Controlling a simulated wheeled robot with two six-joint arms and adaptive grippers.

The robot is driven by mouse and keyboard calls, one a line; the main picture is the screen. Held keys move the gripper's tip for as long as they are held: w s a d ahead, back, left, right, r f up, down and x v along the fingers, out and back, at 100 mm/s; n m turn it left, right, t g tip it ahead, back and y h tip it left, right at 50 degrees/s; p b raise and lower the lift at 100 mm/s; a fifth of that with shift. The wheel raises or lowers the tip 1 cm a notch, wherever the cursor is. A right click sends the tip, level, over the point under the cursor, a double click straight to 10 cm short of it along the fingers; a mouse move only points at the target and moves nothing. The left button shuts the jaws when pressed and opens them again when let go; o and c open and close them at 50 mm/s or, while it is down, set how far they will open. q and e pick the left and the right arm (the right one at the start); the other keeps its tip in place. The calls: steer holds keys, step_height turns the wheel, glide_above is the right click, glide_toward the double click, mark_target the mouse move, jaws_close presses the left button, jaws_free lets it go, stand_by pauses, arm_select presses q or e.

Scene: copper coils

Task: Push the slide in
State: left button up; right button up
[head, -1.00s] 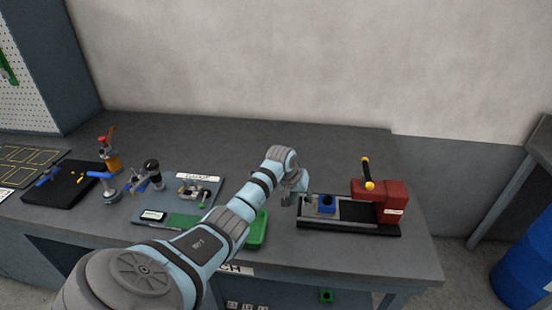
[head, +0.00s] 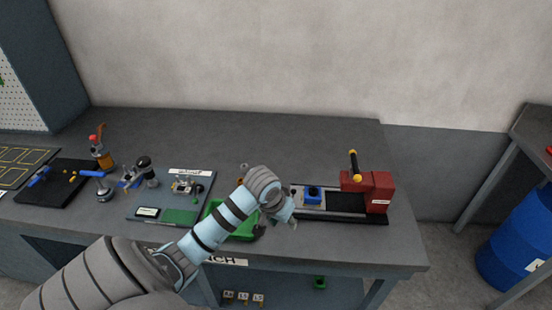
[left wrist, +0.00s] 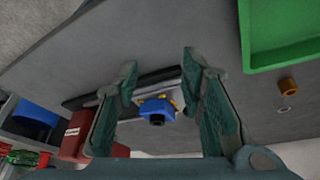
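The slide is a light plate (head: 301,206) carrying a blue block (head: 312,194) with a dark round hole. It sits at the left part of a black base (head: 350,219), with a red press body (head: 380,192) at the right end. My left gripper (head: 290,218) is just left of the slide, and my wrist hides part of that end. In the left wrist view my left gripper (left wrist: 160,65) is open and empty; the blue block (left wrist: 157,109) shows between its fingers, farther off. I cannot tell whether a finger touches the slide. My right gripper is not in view.
A press lever (head: 353,165) with a yellow end stands up from the red body. A grey board (head: 146,201), small tools and a black mat (head: 58,188) are at the left. The back of the bench is clear.

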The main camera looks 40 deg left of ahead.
arm_select(q)
steer(key=s+d+f+m, duration=0.2)
steer(key=s+d+f, duration=0.3)
steer(key=s, duration=0.5)
steer(key=shift+s+d+f, duration=0.15)
steer(key=shift+d+f, duration=0.05)
steer(key=shift+d, duration=0.6)
steer(key=shift+f, duration=0.1)
